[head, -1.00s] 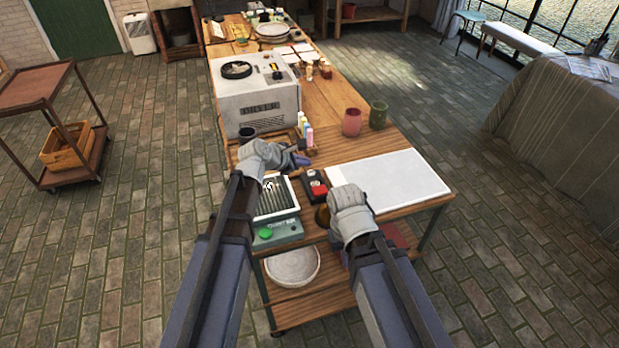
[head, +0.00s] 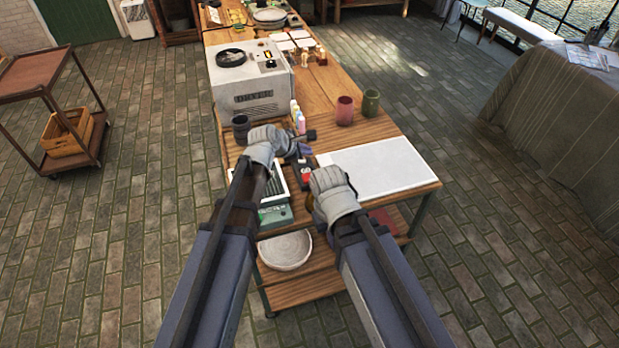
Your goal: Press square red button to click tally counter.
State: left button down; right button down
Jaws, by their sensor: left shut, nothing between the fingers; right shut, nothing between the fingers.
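The tally counter (head: 303,166) is a small dark box on the wooden bench, between the slatted tray unit and the white board. A bit of its square red button (head: 306,178) shows at its near end, partly covered by my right gripper. My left gripper (head: 309,137) is shut and empty, above and beyond the counter, toward the small bottles. My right gripper (head: 314,200) is shut and empty, close beside the counter's near right end. Its tips are largely hidden by its own grey body, so I cannot tell whether it touches the button.
A white board (head: 385,167) lies at the right. A grey machine (head: 253,88) and a dark cup (head: 240,128) are at the left. A pale bowl (head: 286,250) sits on the lower shelf.

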aim_at(307, 178)
pick_arm(q)
notch_tip(307, 178, down, 8)
jog(key=b, duration=0.7)
jog(key=shift+f+b, duration=0.1)
jog(key=shift+b, duration=0.2)
dwell(1.4)
jog(key=shift+f+b, duration=0.4)
jog(key=shift+f+b, duration=0.4)
jog(key=shift+b, duration=0.05)
dwell(0.5)
jog(key=shift+r, duration=0.1)
dwell(0.4)
jog(key=shift+r+p, duration=0.75)
jog(key=shift+p, duration=0.15)
notch_tip(307, 178, up, 5)
jog(key=p, duration=0.5)
jog(key=shift+r, duration=0.1)
